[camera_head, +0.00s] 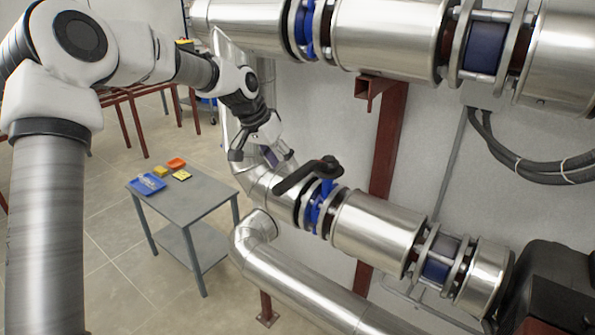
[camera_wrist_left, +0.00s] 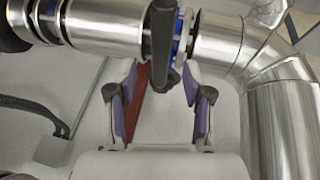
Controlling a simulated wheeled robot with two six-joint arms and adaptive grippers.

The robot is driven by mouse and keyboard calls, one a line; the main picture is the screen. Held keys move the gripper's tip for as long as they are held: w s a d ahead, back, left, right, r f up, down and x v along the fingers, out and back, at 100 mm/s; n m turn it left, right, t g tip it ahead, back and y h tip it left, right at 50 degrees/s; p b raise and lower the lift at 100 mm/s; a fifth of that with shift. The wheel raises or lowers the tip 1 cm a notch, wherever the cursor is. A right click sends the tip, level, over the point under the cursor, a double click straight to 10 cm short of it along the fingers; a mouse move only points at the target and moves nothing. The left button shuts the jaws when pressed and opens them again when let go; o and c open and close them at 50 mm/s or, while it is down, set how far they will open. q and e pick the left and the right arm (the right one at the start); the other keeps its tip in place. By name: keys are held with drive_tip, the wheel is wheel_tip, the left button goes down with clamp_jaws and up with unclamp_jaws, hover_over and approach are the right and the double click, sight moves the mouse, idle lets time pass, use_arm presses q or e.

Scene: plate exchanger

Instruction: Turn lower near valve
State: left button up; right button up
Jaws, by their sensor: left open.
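The lower near valve has a black lever handle (camera_head: 310,174) above a blue valve body (camera_head: 314,208) on the lower silver pipe. My left gripper (camera_head: 262,155) is open, just up and left of the lever's free end in the head view. In the left wrist view the gripper's two purple-padded fingers (camera_wrist_left: 160,74) are spread apart. The black handle (camera_wrist_left: 162,40) shows between them, crossing in front of the blue valve body (camera_wrist_left: 182,36). I cannot see any finger touching the handle. My right gripper is in neither view.
An upper silver pipe (camera_head: 385,35) runs above the valve. A red-brown support post (camera_head: 388,150) stands behind it. A lower pipe (camera_head: 300,285) bends below. A grey table (camera_head: 190,203) with a blue tray (camera_head: 147,184) stands left. Open floor lies around the table.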

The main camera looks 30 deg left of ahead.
sight(289, 177)
use_arm(q)
drive_tip(key=f, duration=0.3)
drive_tip(key=shift+w+p, duration=0.2)
drive_tip(key=shift+p, duration=0.15)
drive_tip(key=shift+w+d+f, duration=0.25)
drive_tip(key=shift+w+f, duration=0.15)
drive_tip(key=shift+f, duration=0.1)
drive_tip(key=shift+w+d+f, duration=0.25)
drive_tip(key=shift+w+f, duration=0.15)
drive_tip(key=shift+f, duration=0.05)
drive_tip(key=shift+w+d+f, duration=0.1)
drive_tip(key=shift+w, duration=0.05)
drive_tip(key=shift+s, duration=0.3)
drive_tip(key=shift+c, duration=1.1)
drive_tip(key=shift+s+r, duration=0.1)
drive_tip(key=shift+r, duration=0.1)
clamp_jaws()
